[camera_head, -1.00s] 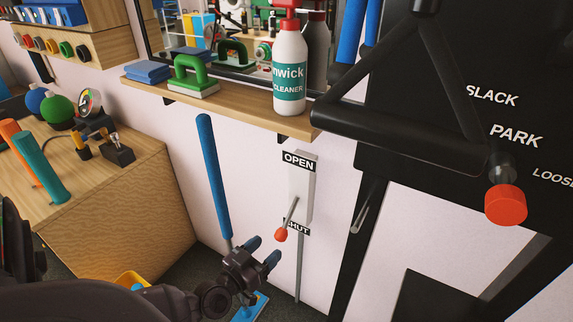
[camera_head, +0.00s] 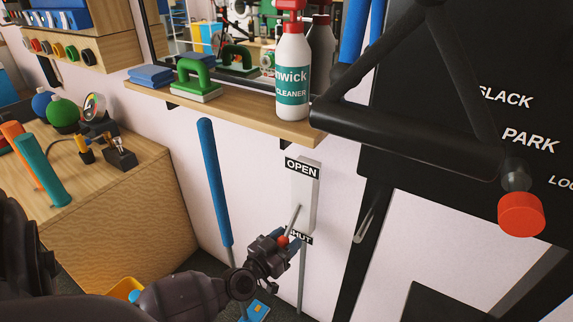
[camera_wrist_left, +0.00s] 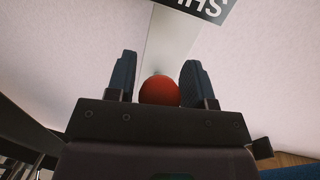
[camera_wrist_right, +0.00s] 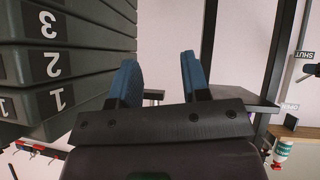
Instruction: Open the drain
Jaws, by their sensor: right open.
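The drain lever (camera_head: 294,219) is a thin rod with a red ball knob (camera_head: 282,241), on a pale wall plate (camera_head: 304,205) labelled OPEN at the top and SHUT at the bottom. The lever points down at SHUT. My left gripper (camera_head: 281,243) is at the knob, with its blue fingers open on either side of it. The left wrist view shows the red knob (camera_wrist_left: 160,90) between the two fingers, close to both. My right gripper (camera_wrist_right: 162,80) is open and empty in the right wrist view, away from the lever.
A wooden shelf (camera_head: 220,112) above the lever holds a cleaner bottle (camera_head: 292,75), a green-handled scrubber (camera_head: 199,80) and blue cloths. A blue-handled pole (camera_head: 214,180) leans left of the lever. A black frame with a red knob (camera_head: 521,214) stands right. Numbered dark weights (camera_wrist_right: 55,65) are near my right gripper.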

